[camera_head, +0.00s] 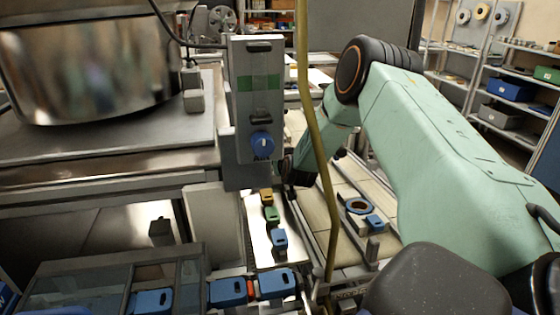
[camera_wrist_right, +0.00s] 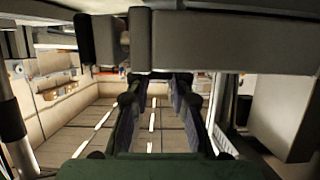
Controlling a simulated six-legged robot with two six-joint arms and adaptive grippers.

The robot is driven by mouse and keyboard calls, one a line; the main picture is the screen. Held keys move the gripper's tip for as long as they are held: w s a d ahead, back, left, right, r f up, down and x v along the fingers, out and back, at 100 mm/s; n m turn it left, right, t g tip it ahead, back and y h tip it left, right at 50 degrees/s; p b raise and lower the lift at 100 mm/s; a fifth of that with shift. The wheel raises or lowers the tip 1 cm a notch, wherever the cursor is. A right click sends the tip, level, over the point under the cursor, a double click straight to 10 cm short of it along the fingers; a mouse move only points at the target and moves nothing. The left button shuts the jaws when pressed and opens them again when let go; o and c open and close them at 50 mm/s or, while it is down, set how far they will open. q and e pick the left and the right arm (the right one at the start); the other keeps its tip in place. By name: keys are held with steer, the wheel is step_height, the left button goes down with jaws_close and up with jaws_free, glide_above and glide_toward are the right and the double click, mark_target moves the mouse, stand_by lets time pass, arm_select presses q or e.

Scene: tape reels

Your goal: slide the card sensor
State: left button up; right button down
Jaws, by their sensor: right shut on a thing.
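A tall grey box (camera_head: 262,150) with a green band and a blue round knob hangs at the centre of the head view; it looks like the card sensor. My right arm reaches in from the right, and its dark gripper (camera_head: 290,172) is at the box's lower right edge, partly hidden behind it. In the right wrist view the two dark fingers of my right gripper (camera_wrist_right: 157,84) point at a grey bar (camera_wrist_right: 230,42) with a short upright block. The gripper is shut on this grey part; the exact contact is hard to see. My left gripper is out of view.
Below the box, a pale track (camera_head: 258,238) carries small yellow, green and blue pieces. Blue blocks (camera_head: 228,292) lie along the front. A large shiny drum (camera_head: 85,65) stands at left. A yellow-brown hose (camera_head: 316,130) hangs in front of my right arm. Shelves stand at far right.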

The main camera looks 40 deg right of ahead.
steer(key=shift+s+a+f, duration=0.15)
steer(key=shift+s+f, duration=0.05)
steer(key=shift+s, duration=0.15)
